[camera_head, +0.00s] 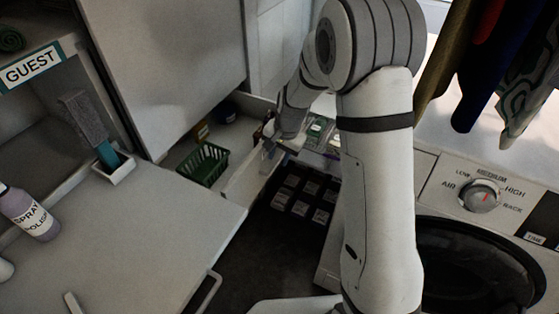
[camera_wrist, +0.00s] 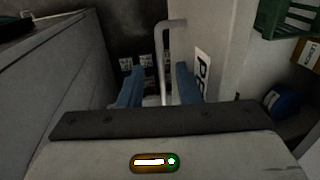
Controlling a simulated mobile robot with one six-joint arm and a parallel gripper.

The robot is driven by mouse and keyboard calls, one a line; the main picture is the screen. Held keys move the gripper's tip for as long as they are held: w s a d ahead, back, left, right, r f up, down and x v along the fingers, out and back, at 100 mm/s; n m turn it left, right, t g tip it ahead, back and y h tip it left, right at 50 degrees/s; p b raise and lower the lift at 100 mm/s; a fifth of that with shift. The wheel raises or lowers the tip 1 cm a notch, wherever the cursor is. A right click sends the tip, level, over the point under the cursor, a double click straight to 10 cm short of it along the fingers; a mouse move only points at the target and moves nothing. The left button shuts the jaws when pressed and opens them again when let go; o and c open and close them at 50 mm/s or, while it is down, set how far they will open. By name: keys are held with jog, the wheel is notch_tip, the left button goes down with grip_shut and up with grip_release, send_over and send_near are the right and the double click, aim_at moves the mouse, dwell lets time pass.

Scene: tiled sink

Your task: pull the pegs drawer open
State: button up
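The pegs drawer (camera_head: 243,181) stands out from the cabinet in the head view, its inside showing. In the wrist view its white front carries a label (camera_wrist: 203,74) starting with "PE"; the rest of the label is hidden. A pale bar handle (camera_wrist: 168,24) stands off this front. My gripper (camera_wrist: 158,78) has its two blue fingers apart, with the handle between them and a visible gap at the left finger; contact at the right finger cannot be told. In the head view my gripper (camera_head: 268,147) is at the drawer front, partly hidden by my arm.
A green basket (camera_head: 204,164) and small items lie in the drawer. A dryer (camera_head: 480,225) stands right, with clothes hanging above.

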aim_at(276, 167)
jog(key=shift+x, duration=1.55)
jog(key=shift+c, duration=0.3)
grip_shut()
